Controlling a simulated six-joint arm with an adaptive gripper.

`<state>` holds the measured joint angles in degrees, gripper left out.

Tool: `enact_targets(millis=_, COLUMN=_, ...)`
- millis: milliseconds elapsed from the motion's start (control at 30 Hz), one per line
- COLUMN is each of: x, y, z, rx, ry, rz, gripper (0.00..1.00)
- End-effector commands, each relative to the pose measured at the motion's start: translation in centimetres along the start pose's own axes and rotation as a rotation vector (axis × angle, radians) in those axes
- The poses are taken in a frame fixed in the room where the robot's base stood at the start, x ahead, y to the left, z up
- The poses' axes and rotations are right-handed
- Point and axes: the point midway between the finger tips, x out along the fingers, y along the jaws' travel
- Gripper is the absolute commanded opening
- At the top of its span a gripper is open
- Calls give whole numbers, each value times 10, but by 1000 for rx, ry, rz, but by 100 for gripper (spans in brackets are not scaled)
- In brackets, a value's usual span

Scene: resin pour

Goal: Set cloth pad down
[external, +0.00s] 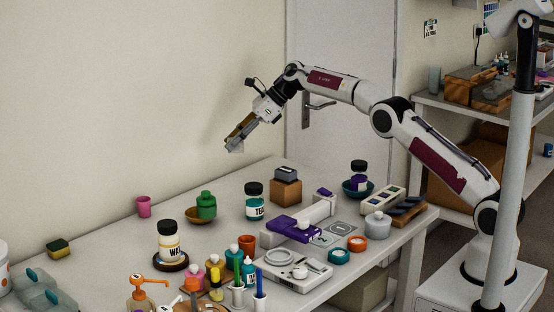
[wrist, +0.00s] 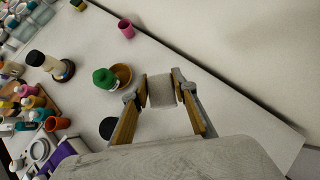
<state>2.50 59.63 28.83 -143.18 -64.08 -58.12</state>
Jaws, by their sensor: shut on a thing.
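The cloth pad (wrist: 162,91) is a small pale grey piece held between the fingertips of my gripper (wrist: 161,95) in the wrist view. In the external view my gripper (external: 236,140) is raised well above the far part of the table and points down to the left. The cloth pad (external: 236,149) shows there as a pale piece at the fingertips, clear of the tabletop. The gripper is shut on it. Part of the pad's edges is hidden by the fingers.
The white table (external: 130,238) has bare room along its back edge. A green bottle (external: 206,205) by a wooden bowl, a teal jar (external: 254,203) with a black lid and a pink cup (external: 143,206) stand nearby. A sponge (external: 59,249) lies far left. Clutter fills the front.

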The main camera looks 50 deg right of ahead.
Motion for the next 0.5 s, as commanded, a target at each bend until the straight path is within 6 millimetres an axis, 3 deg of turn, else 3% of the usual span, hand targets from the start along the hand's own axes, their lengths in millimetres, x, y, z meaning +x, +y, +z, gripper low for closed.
enact_targets(millis=500, x=6, y=-7, z=5, rx=27, ry=1, rz=-26, gripper=6)
